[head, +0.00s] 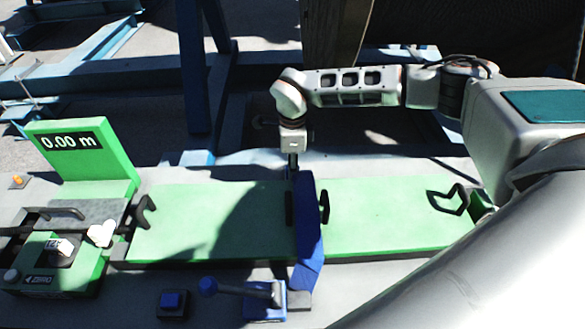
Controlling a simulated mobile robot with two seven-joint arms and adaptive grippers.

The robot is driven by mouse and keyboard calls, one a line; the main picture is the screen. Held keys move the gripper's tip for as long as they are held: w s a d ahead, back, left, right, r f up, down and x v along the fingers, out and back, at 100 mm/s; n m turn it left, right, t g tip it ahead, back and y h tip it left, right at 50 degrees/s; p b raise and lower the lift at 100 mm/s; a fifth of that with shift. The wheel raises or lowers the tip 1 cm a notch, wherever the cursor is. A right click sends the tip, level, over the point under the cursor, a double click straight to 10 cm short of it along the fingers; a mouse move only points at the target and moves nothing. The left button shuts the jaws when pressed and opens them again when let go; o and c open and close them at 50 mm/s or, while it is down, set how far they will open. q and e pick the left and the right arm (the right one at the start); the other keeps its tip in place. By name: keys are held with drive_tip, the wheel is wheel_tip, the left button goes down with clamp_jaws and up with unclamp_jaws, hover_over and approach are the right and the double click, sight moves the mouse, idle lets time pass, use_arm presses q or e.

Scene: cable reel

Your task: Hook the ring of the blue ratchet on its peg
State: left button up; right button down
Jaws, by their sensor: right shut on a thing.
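My right gripper (292,172) points down from the arm that comes in from the right. It is at the far edge of the green bed, by the upper end of a long blue piece (308,225). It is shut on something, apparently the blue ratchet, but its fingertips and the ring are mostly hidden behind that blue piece. The blue piece crosses the bed towards the front. I cannot make out the peg. My left gripper is not in view.
The green bed (215,225) has a black hook (145,212) at its left and a black bracket (450,198) at its right. A green display (80,150) reads 0.00 m. A blue-knobbed lever (235,290) stands in front. A wooden post (335,35) and blue frame (195,70) stand behind.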

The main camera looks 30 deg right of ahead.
drive_tip(key=shift+f, duration=0.75)
idle(0.8)
drive_tip(key=c, duration=1.8)
unclamp_jaws()
drive_tip(key=shift+o, duration=0.2)
wheel_tip(320, 180, up, 12)
drive_tip(key=shift+r, duration=0.1)
